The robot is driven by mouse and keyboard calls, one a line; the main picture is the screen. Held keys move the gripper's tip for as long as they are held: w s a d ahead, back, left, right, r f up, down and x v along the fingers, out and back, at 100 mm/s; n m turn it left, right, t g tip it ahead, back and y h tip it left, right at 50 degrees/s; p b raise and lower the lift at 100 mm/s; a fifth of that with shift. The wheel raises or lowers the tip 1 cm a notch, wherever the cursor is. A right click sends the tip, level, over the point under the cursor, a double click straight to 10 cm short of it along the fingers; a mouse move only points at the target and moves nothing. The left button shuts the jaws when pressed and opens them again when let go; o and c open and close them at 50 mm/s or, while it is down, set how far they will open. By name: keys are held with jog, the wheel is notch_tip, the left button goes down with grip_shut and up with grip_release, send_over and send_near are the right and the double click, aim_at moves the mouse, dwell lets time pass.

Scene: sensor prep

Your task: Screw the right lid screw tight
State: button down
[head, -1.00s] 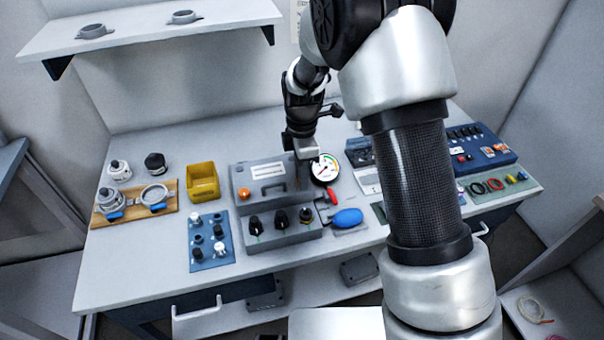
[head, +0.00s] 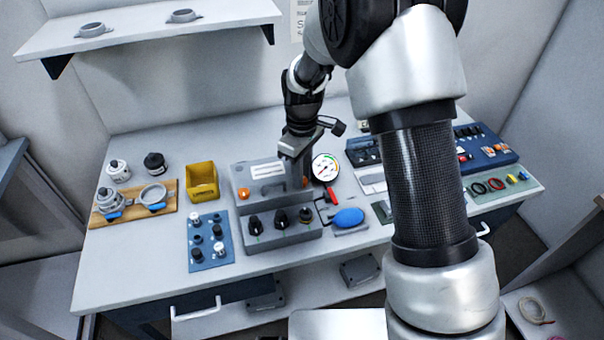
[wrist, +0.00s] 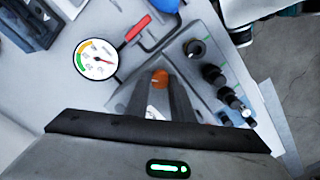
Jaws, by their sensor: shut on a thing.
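The right lid screw, an orange knob (wrist: 160,78), sits between my gripper's fingertips (wrist: 160,88) in the wrist view. My gripper is shut on it from above. In the head view my gripper (head: 298,172) stands over the right end of the grey box lid (head: 268,188), and only a bit of the right screw (head: 305,182) shows beside the finger. The left lid screw (head: 243,193), also orange, is in the lid's left end. How deep the right screw sits is hidden.
A round gauge (head: 325,168) and a red-handled tool (head: 332,196) are close on the right. Black knobs (head: 280,218) line the box front. A blue oval thing (head: 348,217), a yellow bin (head: 202,181) and a blue knob panel (head: 210,242) stand nearby. Bare table lies behind the box.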

jog(key=m, duration=1.4)
jog(key=shift+r+m+p, duration=0.1)
jog(key=shift+m+p, duration=0.2)
jog(key=shift+p, duration=0.1)
jog(key=m+p, duration=0.1)
jog(key=m, duration=0.5)
jog(key=shift+p, duration=0.3)
jog(key=shift+m+p, duration=0.9)
jog(key=shift+m, duration=1.9)
jog(key=c, duration=1.5)
grip_release()
jog(key=shift+c, duration=0.2)
